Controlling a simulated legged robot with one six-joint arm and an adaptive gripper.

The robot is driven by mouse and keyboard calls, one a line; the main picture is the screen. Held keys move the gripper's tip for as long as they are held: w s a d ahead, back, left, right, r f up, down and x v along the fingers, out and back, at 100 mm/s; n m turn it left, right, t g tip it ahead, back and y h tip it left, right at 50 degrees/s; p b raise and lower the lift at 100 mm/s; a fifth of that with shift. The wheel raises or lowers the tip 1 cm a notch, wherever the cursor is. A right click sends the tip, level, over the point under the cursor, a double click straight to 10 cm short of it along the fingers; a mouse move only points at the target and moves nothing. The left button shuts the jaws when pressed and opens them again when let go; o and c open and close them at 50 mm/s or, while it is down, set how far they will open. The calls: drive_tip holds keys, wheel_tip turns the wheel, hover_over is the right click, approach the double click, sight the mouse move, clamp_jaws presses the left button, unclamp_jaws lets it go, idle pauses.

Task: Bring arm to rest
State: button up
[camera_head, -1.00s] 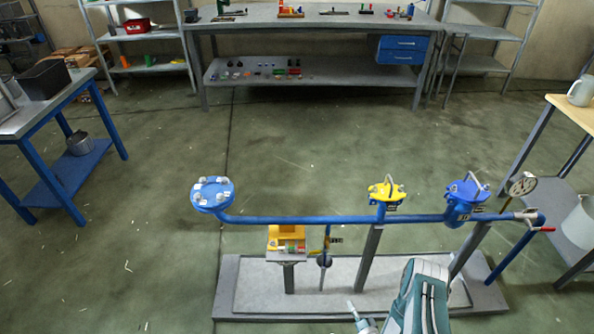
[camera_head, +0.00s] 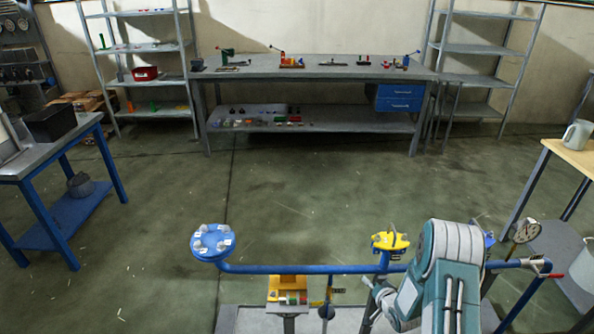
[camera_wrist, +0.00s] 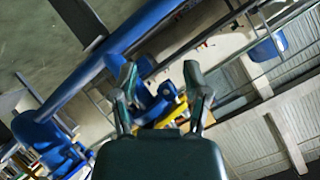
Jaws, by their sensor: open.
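My teal and grey arm (camera_head: 445,275) rises at the lower right of the head view, in front of the blue pipe rig. My gripper (camera_wrist: 163,85) shows in the wrist view with its two fingers spread apart and nothing held between them. Blue pipework and a yellow part lie beyond the fingers; I cannot tell the distance. In the head view the blue pipe (camera_head: 300,269) runs across the front, with a blue round flange (camera_head: 212,242) at its left end and a yellow-topped fitting (camera_head: 390,242). My arm largely hides the blue fitting to the right.
A pressure gauge (camera_head: 525,230) and a wooden-topped table (camera_head: 570,150) stand at the right. A blue-legged table (camera_head: 60,150) is at the left. A long workbench (camera_head: 310,72) with small items stands at the back. The floor (camera_head: 330,190) between is open.

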wheel_tip(320, 180, up, 16)
drive_tip(key=n+g+h, duration=0.1)
drive_tip(key=n+h, duration=0.1)
drive_tip(key=s+a+r+g+h, duration=0.1)
drive_tip(key=s+r, duration=0.2)
drive_tip(key=r, duration=0.4)
drive_tip(key=s+r+g+h, duration=0.1)
drive_tip(key=s+r, duration=0.2)
drive_tip(key=r, duration=0.3)
drive_tip(key=s+a+r+n+g, duration=0.1)
drive_tip(key=s+r, duration=0.3)
drive_tip(key=s, duration=0.5)
drive_tip(key=s+a+r+n+g, duration=0.1)
drive_tip(key=s+a+r, duration=0.2)
drive_tip(key=s, duration=0.7)
drive_tip(key=s+a+r+n+g+y, duration=0.1)
drive_tip(key=s+a+r, duration=0.2)
drive_tip(key=s, duration=0.7)
drive_tip(key=shift+a+r+g, duration=0.3)
drive_tip(key=shift+r, duration=0.5)
drive_tip(key=shift+w, duration=0.1)
idle(1.3)
